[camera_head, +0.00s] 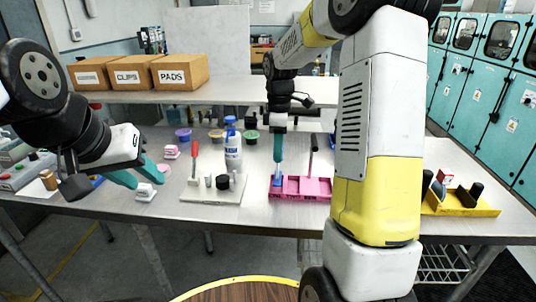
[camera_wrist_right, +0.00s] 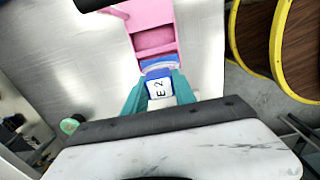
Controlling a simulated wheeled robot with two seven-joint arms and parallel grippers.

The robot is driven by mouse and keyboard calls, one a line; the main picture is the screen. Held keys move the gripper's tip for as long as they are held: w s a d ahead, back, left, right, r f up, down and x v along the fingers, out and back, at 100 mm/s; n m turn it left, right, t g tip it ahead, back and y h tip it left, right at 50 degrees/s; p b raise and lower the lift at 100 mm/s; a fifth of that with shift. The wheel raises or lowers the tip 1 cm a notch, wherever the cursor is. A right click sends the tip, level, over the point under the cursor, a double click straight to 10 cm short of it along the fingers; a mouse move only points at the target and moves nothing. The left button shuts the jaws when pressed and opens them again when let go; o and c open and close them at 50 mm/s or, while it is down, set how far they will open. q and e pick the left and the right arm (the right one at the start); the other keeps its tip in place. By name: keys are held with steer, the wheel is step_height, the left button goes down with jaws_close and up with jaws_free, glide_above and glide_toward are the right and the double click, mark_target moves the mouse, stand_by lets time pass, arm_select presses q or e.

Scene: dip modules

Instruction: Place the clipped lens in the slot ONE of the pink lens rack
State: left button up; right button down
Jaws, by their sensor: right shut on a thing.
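The pink lens rack (camera_head: 312,188) lies on the table in front of my right arm; it also shows in the right wrist view (camera_wrist_right: 153,20), with open compartments. My right gripper (camera_head: 278,160) points down over the rack's left end. It is shut on a blue clip with a white face marked "E 2", the clipped lens (camera_wrist_right: 159,88). The clip's blue lower part (camera_head: 277,181) is at the rack's left end; I cannot tell if it is seated in a slot. My left gripper (camera_head: 146,181) is open near a small white block (camera_head: 145,191).
A pale board (camera_head: 215,192) with a red-handled tool and small cylinders lies left of the rack. A blue-and-white bottle (camera_head: 233,150) stands behind it. A dark-handled upright tool (camera_head: 312,155) rises near the rack. A yellow tray (camera_head: 460,207) sits at the right.

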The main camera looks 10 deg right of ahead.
steer(key=shift+w+a, duration=0.1)
steer(key=shift+w, duration=0.1)
steer(key=shift+f, duration=1.75)
steer(key=c, duration=1)
jaws_free()
steer(key=shift+f, duration=0.15)
